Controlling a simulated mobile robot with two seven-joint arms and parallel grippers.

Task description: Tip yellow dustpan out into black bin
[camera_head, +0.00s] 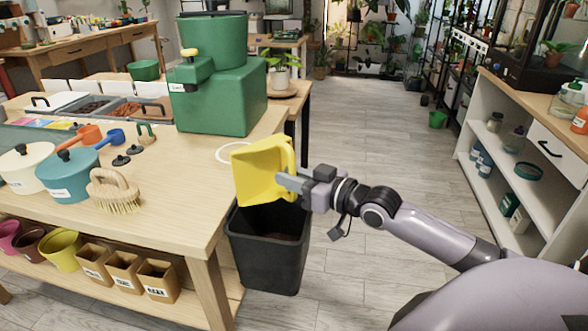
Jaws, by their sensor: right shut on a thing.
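The yellow dustpan (258,172) is in the middle of the head view, tilted, above the black bin. My right gripper (291,184) is shut on the dustpan's right side, where its handle is. The black bin (264,258) stands on the floor beside the right end of the table. Its mouth is open, and part of its rim is hidden behind the dustpan. Some dark brown matter shows inside the bin. I cannot see anything lying in the dustpan. My left gripper is not in view.
The wooden table (185,215) on the left holds a large green container (220,95), a scrub brush (115,190), a teal pot (70,175) and a white pot (26,167). A white shelf unit (510,170) stands at the right. The floor between is clear.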

